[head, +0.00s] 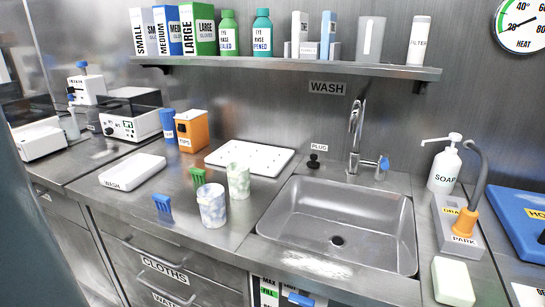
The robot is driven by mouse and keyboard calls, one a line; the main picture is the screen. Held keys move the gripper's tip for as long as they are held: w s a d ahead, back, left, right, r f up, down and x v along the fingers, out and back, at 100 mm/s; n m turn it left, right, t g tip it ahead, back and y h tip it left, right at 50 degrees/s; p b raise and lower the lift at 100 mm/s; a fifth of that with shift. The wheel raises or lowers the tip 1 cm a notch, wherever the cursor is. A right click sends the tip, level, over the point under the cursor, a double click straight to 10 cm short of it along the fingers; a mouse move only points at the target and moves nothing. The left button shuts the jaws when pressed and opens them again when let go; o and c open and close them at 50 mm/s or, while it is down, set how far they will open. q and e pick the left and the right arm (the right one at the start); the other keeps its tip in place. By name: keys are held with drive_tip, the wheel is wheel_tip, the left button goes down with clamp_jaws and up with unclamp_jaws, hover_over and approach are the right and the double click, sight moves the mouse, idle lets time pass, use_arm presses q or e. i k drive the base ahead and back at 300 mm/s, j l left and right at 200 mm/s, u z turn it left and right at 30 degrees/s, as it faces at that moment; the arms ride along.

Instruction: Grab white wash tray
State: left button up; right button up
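The white wash tray (135,170) lies flat on the metal counter, left of the middle in the head view. It is a shallow white rectangular tray with WASH printed on its near side. It looks empty and nothing covers it. Neither of my grippers shows in the head view, so I cannot see how they stand relative to the tray.
An orange tips box (192,131) and a blue container (167,124) stand behind the tray. A blue rack (162,203), a green rack (197,179) and two marbled cups (211,206) (238,181) stand to its right. A sink (340,225) lies farther right. A shelf (285,64) hangs above.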

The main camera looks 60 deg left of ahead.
sight(127, 175)
drive_tip(key=u, duration=2.65)
drive_tip(key=z, duration=0.5)
drive_tip(key=i+j+z, duration=0.3)
drive_tip(key=j+z, duration=0.25)
drive_tip(key=j, duration=0.2)
drive_tip(key=i+j+z, duration=0.1)
drive_tip(key=j+z, duration=0.2)
drive_tip(key=j, duration=0.15)
